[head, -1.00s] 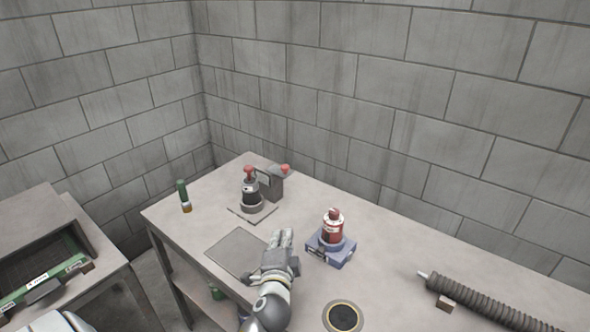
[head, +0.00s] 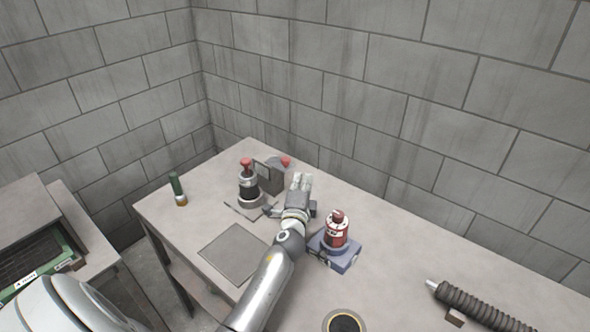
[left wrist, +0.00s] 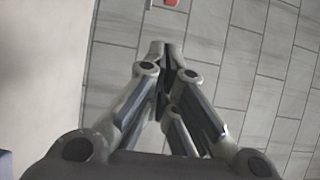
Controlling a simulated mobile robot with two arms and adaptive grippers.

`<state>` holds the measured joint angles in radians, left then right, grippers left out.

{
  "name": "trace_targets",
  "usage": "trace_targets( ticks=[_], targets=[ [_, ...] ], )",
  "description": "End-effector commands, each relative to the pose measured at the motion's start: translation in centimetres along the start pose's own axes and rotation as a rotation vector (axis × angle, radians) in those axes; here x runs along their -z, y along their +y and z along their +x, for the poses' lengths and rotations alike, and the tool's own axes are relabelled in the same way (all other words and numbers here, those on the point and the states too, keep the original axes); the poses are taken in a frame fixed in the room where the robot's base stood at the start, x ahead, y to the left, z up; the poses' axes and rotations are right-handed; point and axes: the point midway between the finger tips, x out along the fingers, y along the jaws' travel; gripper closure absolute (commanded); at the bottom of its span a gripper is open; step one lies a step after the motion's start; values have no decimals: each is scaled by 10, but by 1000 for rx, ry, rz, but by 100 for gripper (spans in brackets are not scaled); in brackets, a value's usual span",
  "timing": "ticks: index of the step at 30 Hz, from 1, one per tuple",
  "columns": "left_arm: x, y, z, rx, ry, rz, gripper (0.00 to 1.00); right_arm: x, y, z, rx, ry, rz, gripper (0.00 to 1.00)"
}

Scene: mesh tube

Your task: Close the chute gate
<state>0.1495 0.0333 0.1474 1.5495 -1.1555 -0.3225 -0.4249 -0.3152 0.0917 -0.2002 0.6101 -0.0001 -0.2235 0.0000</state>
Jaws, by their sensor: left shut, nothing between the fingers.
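A grey metal box (head: 270,177) stands at the back of the table, with a red knob (head: 285,161) at its upper right. It is the likeliest chute gate, but I cannot tell whether its gate stands open. My left gripper (head: 301,178) is shut and empty, its fingertips just right of the box and apart from it in the picture. In the left wrist view, the closed fingers (left wrist: 166,48) point toward a red piece (left wrist: 172,3) cut off at the top edge, probably the knob. My right gripper is not in view.
A dark red-topped device (head: 248,185) stands left of the box. A red bottle (head: 336,229) on a blue base (head: 334,250) is close to the right of my left wrist. A green tube (head: 177,190), flat plate (head: 234,252) and ribbed hose (head: 480,308) are around. Block walls border the table.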

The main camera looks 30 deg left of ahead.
Motion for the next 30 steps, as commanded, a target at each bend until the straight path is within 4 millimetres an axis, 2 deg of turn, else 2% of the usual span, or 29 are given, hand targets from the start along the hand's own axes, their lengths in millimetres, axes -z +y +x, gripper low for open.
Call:
trace_targets(
  ticks=[3, 7, 11, 17, 25, 30],
  targets=[
    [0, -1, 19, 0, -1, -1, 100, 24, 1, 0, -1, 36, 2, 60],
    [-16, -2, 33, 0, -2, 2, 100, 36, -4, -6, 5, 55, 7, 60],
    [-24, 0, 41, -2, 0, 1, 100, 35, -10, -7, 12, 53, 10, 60],
    [-28, 0, 45, -1, 0, -1, 100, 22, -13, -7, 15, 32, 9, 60],
    [-30, 1, 46, -1, 0, 0, 100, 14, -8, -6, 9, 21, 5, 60],
    [-52, 2, 58, 0, -3, 4, 100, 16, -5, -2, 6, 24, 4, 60]
  ],
)
